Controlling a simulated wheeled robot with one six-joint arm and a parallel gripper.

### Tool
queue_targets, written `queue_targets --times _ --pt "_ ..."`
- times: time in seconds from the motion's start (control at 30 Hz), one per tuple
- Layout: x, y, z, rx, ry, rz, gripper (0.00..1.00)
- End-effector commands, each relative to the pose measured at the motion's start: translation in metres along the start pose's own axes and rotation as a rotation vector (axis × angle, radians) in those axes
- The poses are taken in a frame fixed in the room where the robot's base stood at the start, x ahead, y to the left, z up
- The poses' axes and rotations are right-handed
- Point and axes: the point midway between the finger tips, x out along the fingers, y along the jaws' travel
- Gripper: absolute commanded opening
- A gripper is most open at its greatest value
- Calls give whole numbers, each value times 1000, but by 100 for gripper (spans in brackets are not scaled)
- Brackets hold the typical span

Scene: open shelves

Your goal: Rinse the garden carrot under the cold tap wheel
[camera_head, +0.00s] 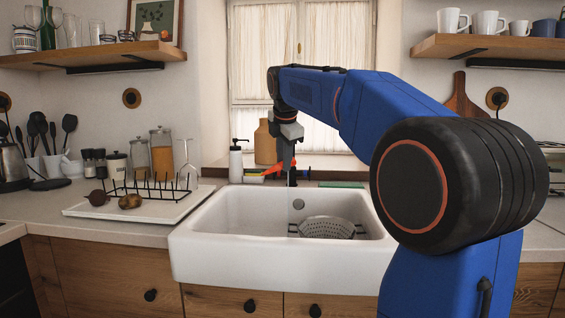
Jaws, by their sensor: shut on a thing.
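My gripper (287,172) hangs over the back of the white sink (215,222), fingers pointing down by the dark tap (292,180). It is shut on an orange, slim thing that looks like the garden carrot (272,171), which sticks out to the left of the fingers. The fingers hide part of it. A small blue piece (306,169), with red beside it, shows just right of the gripper; it may be the cold tap wheel, but it is too small to be sure. A faint thin vertical line below the tap may be running water.
A metal colander (326,228) sits in the sink's right part. A white soap bottle (235,163) and tan vase (264,143) stand behind the sink. Left, a white board (80,211) holds a black rack (150,187), a beet (97,198) and a potato (130,202).

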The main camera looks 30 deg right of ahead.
Motion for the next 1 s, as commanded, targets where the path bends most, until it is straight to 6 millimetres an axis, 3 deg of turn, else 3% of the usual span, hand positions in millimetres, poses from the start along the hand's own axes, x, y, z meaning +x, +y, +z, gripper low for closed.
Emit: queue_targets --times 0.7,1.0 --pt "-52 -19 -10 -1 0 1 0" --pt "-56 -21 -11 0 0 0 0"
